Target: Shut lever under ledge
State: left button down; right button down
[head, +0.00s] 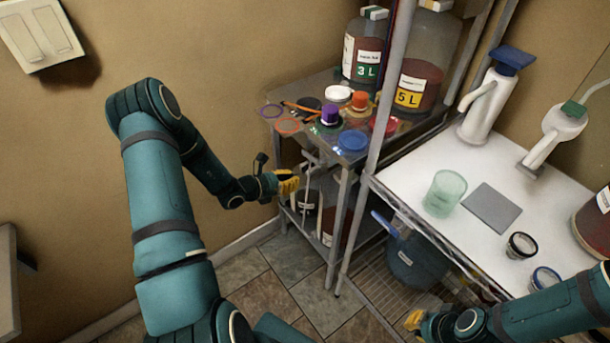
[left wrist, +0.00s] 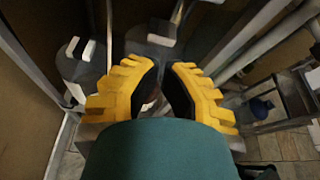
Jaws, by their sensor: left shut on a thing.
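My left gripper (head: 287,185) reaches in from the left to the front of the metal rack, below its upper shelf, the ledge (head: 300,142). In the left wrist view its yellow fingers (left wrist: 163,78) are closed in with a small gap. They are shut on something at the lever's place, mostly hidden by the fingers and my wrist. A grey part with a thin white rod shows just beyond the fingertips. Dark jars (head: 328,222) stand on the lower shelf, partly hidden by rack posts. My right gripper (head: 414,320) shows only partly at the bottom; its opening is unclear.
Several coloured lids and rings lie on the ledge beside two large jugs, 3L (head: 365,50) and 5L (head: 425,65). A white counter (head: 470,215) with a green cup (head: 444,193) stands at right. Rack posts stand close to my left gripper.

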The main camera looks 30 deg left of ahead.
pick_arm(q)
jog(key=v, duration=0.3)
jog(key=shift+s+a+r, duration=0.1)
jog(key=shift+s, duration=0.15)
dwell(0.4)
